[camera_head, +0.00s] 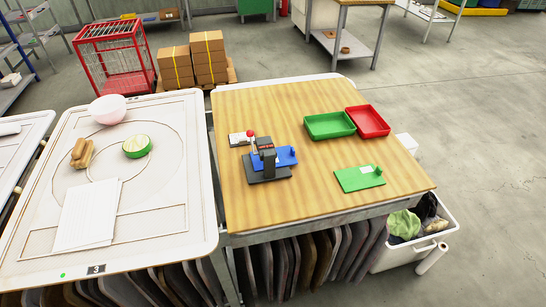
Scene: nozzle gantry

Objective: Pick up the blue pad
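The blue pad (284,159) is a small flat blue plate with a short raised knob near its right end. It is on the wooden table, at the dark grey nozzle gantry (268,167). The gantry's upright and base hide part of the pad's left side. I cannot tell whether the pad rests on the gantry base. A lever with a red ball (250,133) rises at the gantry's back left. My gripper is not in view.
A green pad (352,182) with a knob lies to the right. A green tray (329,126) and a red tray (368,121) stand behind it. A small white block (238,139) sits left of the gantry. The wooden tabletop (300,204) is clear in front.

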